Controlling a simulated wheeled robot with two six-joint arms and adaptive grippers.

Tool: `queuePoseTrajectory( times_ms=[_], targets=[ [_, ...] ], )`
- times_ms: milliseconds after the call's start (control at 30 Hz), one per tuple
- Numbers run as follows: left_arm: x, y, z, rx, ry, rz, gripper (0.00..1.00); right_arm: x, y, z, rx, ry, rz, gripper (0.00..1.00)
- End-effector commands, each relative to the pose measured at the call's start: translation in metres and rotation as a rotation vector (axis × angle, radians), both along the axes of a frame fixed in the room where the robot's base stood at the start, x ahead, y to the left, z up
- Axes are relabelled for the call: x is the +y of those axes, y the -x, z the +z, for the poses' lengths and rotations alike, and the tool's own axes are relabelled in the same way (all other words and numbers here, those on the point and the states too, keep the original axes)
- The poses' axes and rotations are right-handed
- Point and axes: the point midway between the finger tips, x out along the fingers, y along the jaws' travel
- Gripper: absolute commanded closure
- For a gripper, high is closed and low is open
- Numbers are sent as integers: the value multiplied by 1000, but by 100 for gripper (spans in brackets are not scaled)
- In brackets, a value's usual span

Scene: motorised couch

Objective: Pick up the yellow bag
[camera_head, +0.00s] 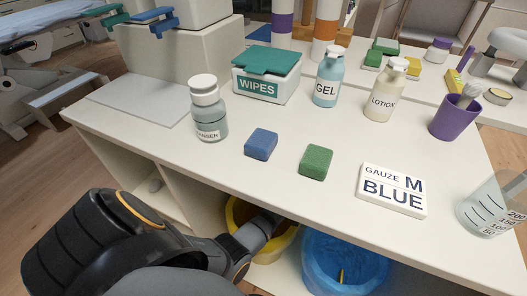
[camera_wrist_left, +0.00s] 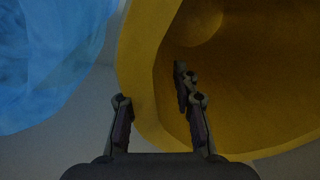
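The yellow bag (camera_head: 284,240) stands open-mouthed in the compartment under the counter, partly hidden by my left arm and the counter edge. In the left wrist view, the yellow bag (camera_wrist_left: 240,95) fills the right side, with its rim curving down through the middle. My left gripper (camera_wrist_left: 158,100) is open, one finger on the outer side of the rim and the other over the bag's mouth. The rim shows between the fingers; I cannot tell whether either touches it. In the head view my left gripper's fingertips are hidden. My right gripper is out of view.
A blue bag (camera_head: 345,262) stands right beside the yellow bag. The white counter (camera_head: 265,190) overhangs both. On it are a blue sponge (camera_head: 261,144), a green sponge (camera_head: 315,161), a gauze box (camera_head: 392,190), a wipes box (camera_head: 266,77), bottles and a purple cup (camera_head: 454,119).

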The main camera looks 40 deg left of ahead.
Motion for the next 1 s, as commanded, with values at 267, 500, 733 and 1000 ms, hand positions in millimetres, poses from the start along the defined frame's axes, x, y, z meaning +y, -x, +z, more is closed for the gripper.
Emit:
queuePoseTrajectory(
  times_ms=[267,500,733,1000],
  targets=[
    [2,-1,-32,-1,0,0,71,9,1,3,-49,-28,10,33],
    [2,-1,-31,-1,0,0,72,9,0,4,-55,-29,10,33],
    [2,-1,-31,-1,0,0,100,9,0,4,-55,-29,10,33],
    [2,-1,-31,-1,0,0,100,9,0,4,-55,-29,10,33]
  ],
)
